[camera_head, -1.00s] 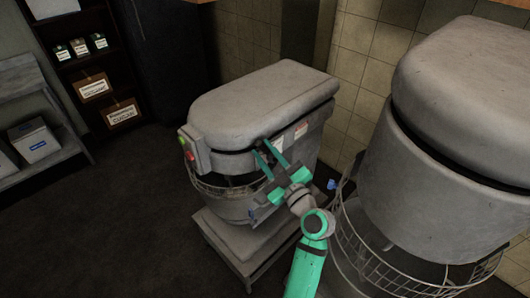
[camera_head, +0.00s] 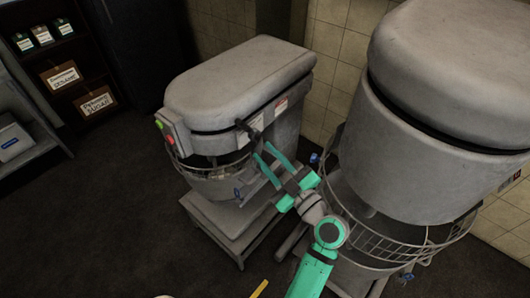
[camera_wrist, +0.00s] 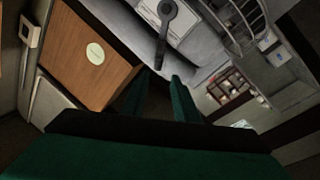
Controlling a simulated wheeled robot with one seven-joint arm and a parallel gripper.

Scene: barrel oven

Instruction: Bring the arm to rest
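My gripper (camera_head: 263,151) is at the end of my green and grey arm, in front of the right side of the smaller grey mixer (camera_head: 235,85). Its two green fingers are apart, with nothing seen between them. In the wrist view the gripper (camera_wrist: 158,80) also shows a gap between its fingers. The mixer's black handle (camera_head: 248,130) is up and left of the fingertips. In the wrist view a black lever (camera_wrist: 162,45) shows beyond the fingers; I cannot tell its exact distance.
A larger grey mixer (camera_head: 440,120) with a wire guard (camera_head: 380,240) stands close on the right of my arm. A dark shelf (camera_head: 60,55) with boxes is at the far left. Dark floor (camera_head: 100,210) at the left is clear. A yellow object (camera_head: 259,288) shows at the bottom edge.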

